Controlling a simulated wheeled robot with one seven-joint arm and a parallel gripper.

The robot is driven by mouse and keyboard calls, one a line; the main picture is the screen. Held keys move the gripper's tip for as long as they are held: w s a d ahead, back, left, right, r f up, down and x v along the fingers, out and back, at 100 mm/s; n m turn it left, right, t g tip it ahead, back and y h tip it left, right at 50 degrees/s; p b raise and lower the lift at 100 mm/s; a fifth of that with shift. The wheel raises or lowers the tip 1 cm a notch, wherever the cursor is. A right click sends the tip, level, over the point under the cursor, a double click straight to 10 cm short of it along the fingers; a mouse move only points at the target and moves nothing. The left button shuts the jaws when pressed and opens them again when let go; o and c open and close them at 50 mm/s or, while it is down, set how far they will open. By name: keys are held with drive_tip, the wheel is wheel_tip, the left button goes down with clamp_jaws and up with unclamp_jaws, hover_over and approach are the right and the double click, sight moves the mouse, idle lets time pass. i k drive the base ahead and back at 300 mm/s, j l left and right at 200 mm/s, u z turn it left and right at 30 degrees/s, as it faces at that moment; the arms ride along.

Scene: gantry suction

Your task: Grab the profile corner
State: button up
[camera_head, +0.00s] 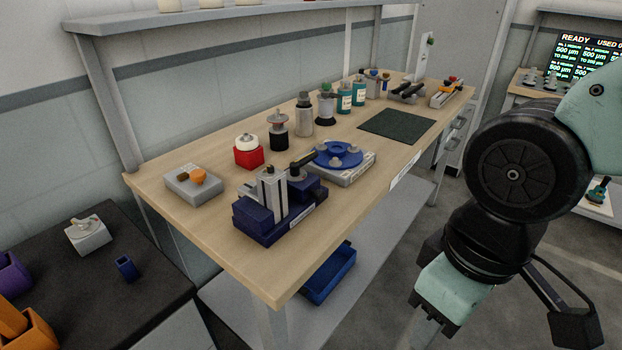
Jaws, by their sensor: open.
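A grey upright metal piece with a profile-like shape (271,192) stands in a dark blue fixture (262,226) at the near end of the wooden workbench (218,230). It looks most like the profile corner, but I cannot tell for certain. My gripper (424,334) is at the bottom edge of the picture, right of the bench and apart from it. It points down and is partly cut off by the frame. It is open, and I see nothing held in it.
A blue round turntable (337,154), a red-based pot (248,153), a grey box with orange knobs (194,184) and several bottles crowd the bench. A dark green mat (398,126) lies bare. A blue bin (328,275) sits on the lower shelf. A dark side table (88,262) stands left.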

sight(270, 190)
drive_tip(key=k+j+u, duration=0.1)
drive_tip(key=u, duration=0.25)
drive_tip(key=j+u, duration=0.15)
drive_tip(key=u, duration=0.2)
drive_tip(key=k+j+u, duration=0.1)
drive_tip(key=u, duration=0.25)
drive_tip(key=j, duration=0.1)
